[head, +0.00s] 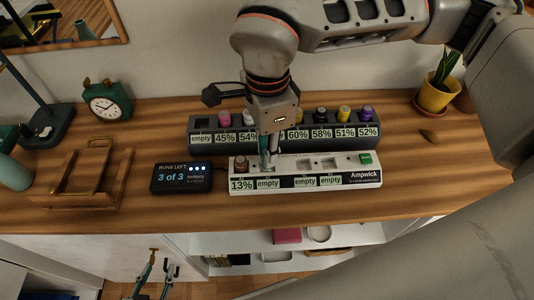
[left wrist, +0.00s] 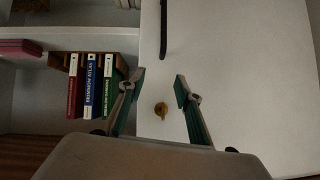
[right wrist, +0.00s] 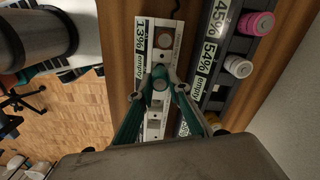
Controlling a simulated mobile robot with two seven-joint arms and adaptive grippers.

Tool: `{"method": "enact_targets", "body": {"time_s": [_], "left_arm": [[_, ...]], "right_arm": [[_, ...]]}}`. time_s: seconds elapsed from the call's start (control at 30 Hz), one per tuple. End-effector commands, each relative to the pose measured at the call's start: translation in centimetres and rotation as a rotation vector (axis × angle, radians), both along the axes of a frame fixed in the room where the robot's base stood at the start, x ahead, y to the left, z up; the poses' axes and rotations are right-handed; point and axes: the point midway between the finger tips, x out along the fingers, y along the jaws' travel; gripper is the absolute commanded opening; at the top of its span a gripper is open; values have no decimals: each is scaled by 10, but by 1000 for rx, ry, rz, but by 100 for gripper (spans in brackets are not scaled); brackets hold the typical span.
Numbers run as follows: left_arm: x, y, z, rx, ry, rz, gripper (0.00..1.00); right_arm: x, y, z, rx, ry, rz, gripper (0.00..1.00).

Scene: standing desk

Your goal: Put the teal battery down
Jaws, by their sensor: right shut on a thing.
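My right gripper (head: 267,160) points down over the white Ampwick strip (head: 352,181), at its second slot from the left, labelled empty. In the right wrist view its fingers (right wrist: 160,82) are closed together. The teal battery between them is mostly hidden by the teal fingers, and I cannot tell whether it sits in the slot or just above it. A brown battery (head: 241,164) stands in the first slot, labelled 13%. My left gripper (head: 155,272) hangs low in front of the desk; in the left wrist view its fingers (left wrist: 160,82) are apart and empty.
Behind the strip stands a dark rack (head: 202,127) with several batteries and percent labels. A black display (head: 181,177) reading 3 of 3 sits left of the strip. A wooden stand (head: 70,195) and green clock (head: 107,101) are further left, a potted plant (head: 436,98) at right.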

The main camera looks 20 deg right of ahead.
Motion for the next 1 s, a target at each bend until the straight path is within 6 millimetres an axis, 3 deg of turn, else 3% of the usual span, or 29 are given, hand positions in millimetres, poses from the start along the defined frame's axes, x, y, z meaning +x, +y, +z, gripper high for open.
{"method": "enact_targets", "body": {"time_s": [0.13, 0.53, 0.57, 0.6, 1.0], "left_arm": [[2, 0, -3, 2, 0, 0, 34], [3, 0, -3, 4, -2, 0, 34], [3, 1, -2, 3, -3, 0, 34], [3, 1, -2, 3, -3, 0, 34], [2, 1, 0, 2, -3, 1, 34]], "right_arm": [[-1, 0, -21, 0, 3, 1, 0], [0, 0, -25, 0, 1, 0, 0], [0, 0, -24, 0, 0, 0, 25], [0, 0, -24, 0, 0, 0, 34], [0, 0, -20, 0, -1, 0, 34]]}}
